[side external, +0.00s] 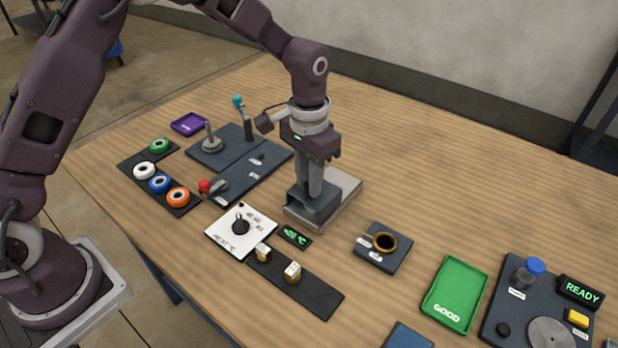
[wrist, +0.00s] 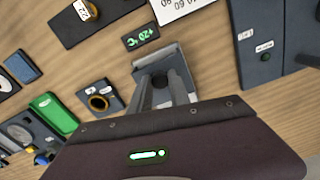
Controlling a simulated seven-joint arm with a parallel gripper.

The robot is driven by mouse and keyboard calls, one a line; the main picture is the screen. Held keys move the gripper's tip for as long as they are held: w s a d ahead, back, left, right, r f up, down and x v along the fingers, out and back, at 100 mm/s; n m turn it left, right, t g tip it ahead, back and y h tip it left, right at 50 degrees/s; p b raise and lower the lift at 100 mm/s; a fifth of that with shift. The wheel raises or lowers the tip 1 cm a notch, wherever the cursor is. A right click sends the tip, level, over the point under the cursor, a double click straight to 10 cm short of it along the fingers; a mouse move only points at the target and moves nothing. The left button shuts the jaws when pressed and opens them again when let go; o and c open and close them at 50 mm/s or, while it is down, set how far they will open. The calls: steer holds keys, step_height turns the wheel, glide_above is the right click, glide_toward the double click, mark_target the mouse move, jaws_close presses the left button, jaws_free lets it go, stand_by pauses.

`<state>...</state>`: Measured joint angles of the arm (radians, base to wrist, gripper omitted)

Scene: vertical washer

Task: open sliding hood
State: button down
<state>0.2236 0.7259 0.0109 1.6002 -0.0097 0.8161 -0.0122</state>
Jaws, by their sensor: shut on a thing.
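The sliding hood (side external: 303,214) is a dark grey box-like cover on a light grey base (side external: 346,186) near the middle of the table. The base extends bare to the right of and behind the hood. My gripper (side external: 314,192) points down onto the hood, its fingers at the hood's top. In the wrist view the fingers of my gripper (wrist: 163,98) reach down over the hood (wrist: 157,66) and are closed on its handle. The handle is mostly hidden between the fingers.
A white dial panel (side external: 240,231) and a small green-lit display (side external: 295,236) stand close in front of the hood. A dark block with a gold ring (side external: 384,243) is to the right. A lever panel (side external: 240,165) is to the left. Bare table lies behind.

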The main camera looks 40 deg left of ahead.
steer(key=w, duration=0.8)
steer(key=shift+w, duration=0.1)
steer(key=c, duration=1.2)
jaws_free()
steer(key=shift+r, duration=0.1)
